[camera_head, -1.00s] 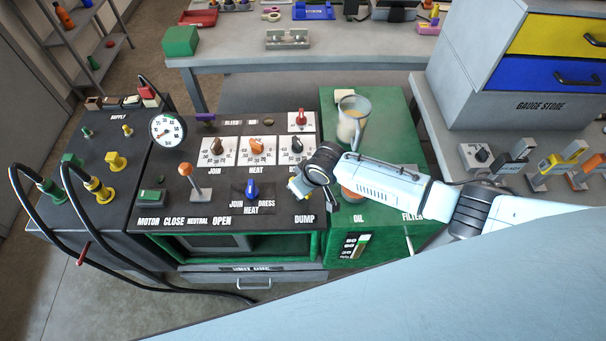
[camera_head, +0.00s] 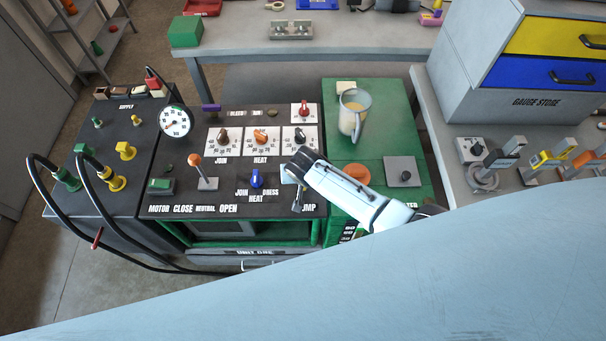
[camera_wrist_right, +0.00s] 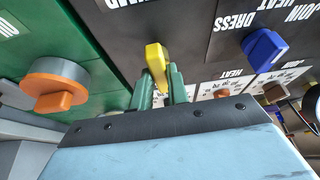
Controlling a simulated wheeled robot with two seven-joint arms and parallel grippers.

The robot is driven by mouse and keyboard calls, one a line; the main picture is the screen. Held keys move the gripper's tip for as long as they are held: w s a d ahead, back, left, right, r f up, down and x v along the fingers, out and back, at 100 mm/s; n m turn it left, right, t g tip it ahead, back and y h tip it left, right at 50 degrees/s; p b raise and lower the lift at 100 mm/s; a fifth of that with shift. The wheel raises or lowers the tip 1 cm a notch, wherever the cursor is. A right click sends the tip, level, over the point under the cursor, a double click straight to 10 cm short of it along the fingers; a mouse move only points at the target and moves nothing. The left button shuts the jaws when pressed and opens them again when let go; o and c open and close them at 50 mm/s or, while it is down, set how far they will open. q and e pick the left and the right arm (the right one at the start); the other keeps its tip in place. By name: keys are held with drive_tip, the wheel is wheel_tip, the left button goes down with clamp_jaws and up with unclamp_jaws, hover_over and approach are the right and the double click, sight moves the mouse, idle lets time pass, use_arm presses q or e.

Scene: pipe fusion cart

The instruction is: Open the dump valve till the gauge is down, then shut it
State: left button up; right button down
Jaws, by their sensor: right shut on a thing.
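The dump valve's yellow handle (camera_wrist_right: 155,57) shows in the right wrist view, beside the DUMP label, between the green fingers of my right gripper (camera_wrist_right: 157,80). The fingers are shut on it. In the head view my right gripper (camera_head: 297,188) is at the right front of the black panel, and its wrist hides most of the valve and part of the DUMP label. The round white gauge (camera_head: 176,121) stands at the panel's left back. Its needle is too small to read surely. My left gripper is not in view.
A blue knob (camera_head: 256,179) and an orange-tipped lever (camera_head: 196,160) stand left of my gripper. White dials line the panel behind it. The green oil unit (camera_head: 335,95) on the right carries a clear jug (camera_head: 353,113) and an orange cap (camera_head: 357,173).

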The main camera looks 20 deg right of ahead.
idle(0.5)
drive_tip(key=c, duration=1.4)
unclamp_jaws()
drive_tip(key=shift+o, duration=0.2)
drive_tip(key=shift+r, duration=0.1)
drive_tip(key=shift+s+a+r+p, duration=0.15)
drive_tip(key=shift+r+p, duration=0.15)
drive_tip(key=shift+r, duration=0.2)
drive_tip(key=p+v, duration=0.2)
drive_tip(key=v, duration=1)
drive_tip(key=shift+s, duration=0.15)
